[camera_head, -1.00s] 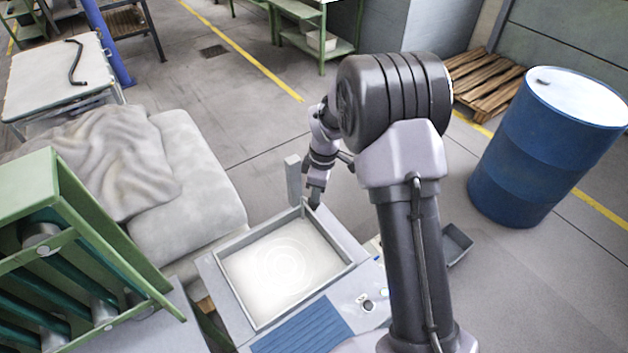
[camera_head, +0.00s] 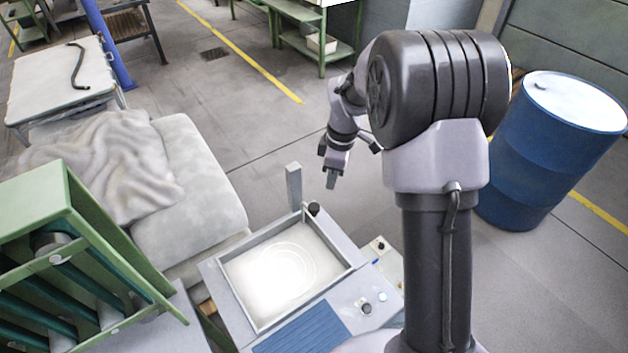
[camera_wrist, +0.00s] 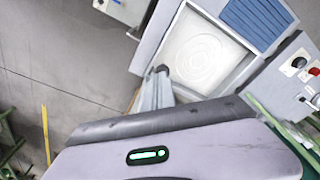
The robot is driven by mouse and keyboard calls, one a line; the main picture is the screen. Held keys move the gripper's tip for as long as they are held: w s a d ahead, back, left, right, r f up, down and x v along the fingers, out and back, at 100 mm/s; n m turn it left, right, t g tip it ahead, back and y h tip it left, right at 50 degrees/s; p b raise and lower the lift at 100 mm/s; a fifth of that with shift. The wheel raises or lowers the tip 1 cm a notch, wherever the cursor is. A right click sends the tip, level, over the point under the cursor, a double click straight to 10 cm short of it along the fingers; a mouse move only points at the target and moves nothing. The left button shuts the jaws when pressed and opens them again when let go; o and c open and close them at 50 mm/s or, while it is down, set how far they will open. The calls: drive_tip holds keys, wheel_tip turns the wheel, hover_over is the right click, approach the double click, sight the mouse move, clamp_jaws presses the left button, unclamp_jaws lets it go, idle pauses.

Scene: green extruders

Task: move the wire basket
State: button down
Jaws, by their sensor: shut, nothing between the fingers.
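I cannot make out a wire basket in either view. My gripper (camera_head: 331,181) is shut and empty, in the air beyond the far right corner of the square tray-like frame (camera_head: 237,302) on the grey machine. A dark round knob (camera_head: 313,208) stands at that corner, below and left of the gripper in the head view. Nothing is between the fingers.
A grey upright post (camera_head: 293,185) rises at the machine's far corner. A blue drum (camera_head: 545,165) stands right. A padded pallet or couch (camera_head: 190,190) and a green roller frame (camera_head: 70,235) are left. A blue ribbed pad (camera_head: 305,328) lies in front. The floor behind is open.

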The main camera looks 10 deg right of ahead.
wheel_tip(320, 180, up, 9)
drive_tip(key=p, duration=0.2)
drive_tip(key=shift+s+d, duration=0.2)
drive_tip(key=shift+d, duration=0.2)
drive_tip(key=shift+f, duration=0.1)
